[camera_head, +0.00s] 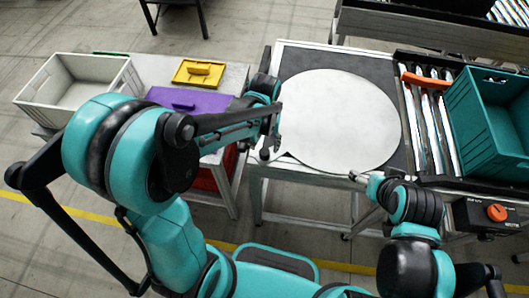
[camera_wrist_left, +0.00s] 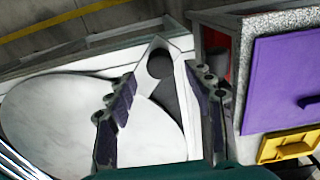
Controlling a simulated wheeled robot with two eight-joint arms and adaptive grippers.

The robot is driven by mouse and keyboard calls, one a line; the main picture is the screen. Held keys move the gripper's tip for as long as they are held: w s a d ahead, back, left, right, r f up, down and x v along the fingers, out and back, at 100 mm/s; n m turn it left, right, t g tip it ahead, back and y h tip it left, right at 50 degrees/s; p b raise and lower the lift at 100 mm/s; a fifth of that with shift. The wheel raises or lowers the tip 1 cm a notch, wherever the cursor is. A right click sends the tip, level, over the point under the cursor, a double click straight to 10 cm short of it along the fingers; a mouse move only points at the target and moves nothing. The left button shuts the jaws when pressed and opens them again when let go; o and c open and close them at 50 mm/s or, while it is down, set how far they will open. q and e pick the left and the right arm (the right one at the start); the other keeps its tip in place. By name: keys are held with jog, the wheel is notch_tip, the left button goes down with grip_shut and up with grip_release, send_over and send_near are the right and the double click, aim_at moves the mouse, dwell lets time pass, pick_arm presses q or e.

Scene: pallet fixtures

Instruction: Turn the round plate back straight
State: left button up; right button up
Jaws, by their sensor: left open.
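The round plate (camera_head: 340,115) is a large white disc with a pointed tab, lying on the dark top of a metal table (camera_head: 300,58). The tab points to the front left in the head view, partly behind my left gripper (camera_head: 269,146). In the left wrist view the plate (camera_wrist_left: 50,115) shows its tab with a round hole. My left gripper (camera_wrist_left: 165,90) is open, one finger on each side of the tab in the picture; contact cannot be told. My right gripper (camera_head: 355,178) is by the table's front edge, apart from the tab; its jaws are too small to read.
Left of the table, a bench holds a grey crate (camera_head: 62,112), a purple panel (camera_head: 190,101) and a yellow panel (camera_head: 199,72). To the right, a roller conveyor (camera_head: 432,125) bears a teal crate (camera_head: 500,150); an orange bar (camera_head: 425,80) crosses the rollers.

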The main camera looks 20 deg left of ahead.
aim_at(265, 151)
pick_arm(q)
jog(key=shift+f+b, duration=0.6)
jog(key=shift+f, duration=1.75)
grip_shut()
